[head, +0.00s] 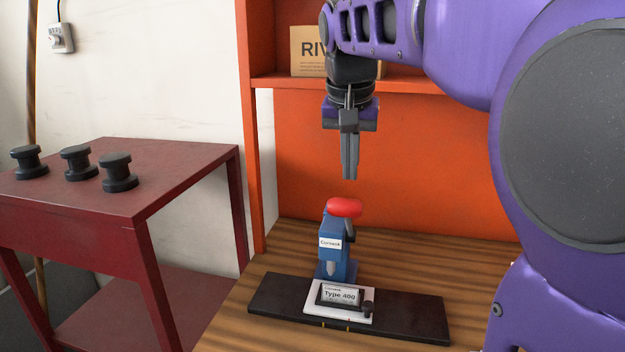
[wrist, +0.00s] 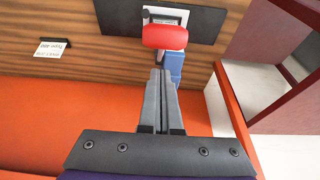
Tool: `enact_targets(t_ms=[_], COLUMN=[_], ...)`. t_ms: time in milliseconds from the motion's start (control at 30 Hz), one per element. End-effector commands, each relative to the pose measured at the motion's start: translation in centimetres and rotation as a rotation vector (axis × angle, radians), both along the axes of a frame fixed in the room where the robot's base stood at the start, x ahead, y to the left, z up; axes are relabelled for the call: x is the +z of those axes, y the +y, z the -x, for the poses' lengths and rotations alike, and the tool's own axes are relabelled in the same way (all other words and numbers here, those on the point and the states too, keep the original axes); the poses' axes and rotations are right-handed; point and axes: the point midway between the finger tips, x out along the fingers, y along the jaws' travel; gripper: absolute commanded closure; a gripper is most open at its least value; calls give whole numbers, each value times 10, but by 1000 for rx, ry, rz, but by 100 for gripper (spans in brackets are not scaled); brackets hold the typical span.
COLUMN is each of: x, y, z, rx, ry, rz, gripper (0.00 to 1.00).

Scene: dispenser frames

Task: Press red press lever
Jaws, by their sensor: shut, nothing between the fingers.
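The red press lever (head: 345,207) is a rounded red knob on top of a small blue press (head: 336,250) labelled "Cursed". The press stands at the back of a black base plate (head: 417,323) on the wooden table. My gripper (head: 349,178) points straight down above the red lever, with a small gap between them. Its fingers are shut and empty. In the wrist view the red lever (wrist: 165,37) lies just beyond my fingertips (wrist: 162,71), and the blue press body (wrist: 174,66) shows partly behind them.
A white "Type 480" part (head: 340,297) sits before the press. A dark red side table (head: 130,155) with black spools stands at left. An orange shelf (head: 290,84) holding a cardboard box (head: 305,52) is behind my gripper. A white card (wrist: 50,49) lies on the wood.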

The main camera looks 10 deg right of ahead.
Motion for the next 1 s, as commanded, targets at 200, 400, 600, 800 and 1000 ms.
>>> enact_targets(t_ms=[200, 400, 600, 800, 1000], x=[-18, -24, -23, -25, -30], y=[4, 5, 5, 5, 6], z=[10, 12, 12, 11, 5], rx=[1, 1, 0, 0, 0], ry=[-1, -1, -2, -5, -25], rz=[0, 0, 0, 1, 10], gripper=[100, 100, 100, 100, 100])
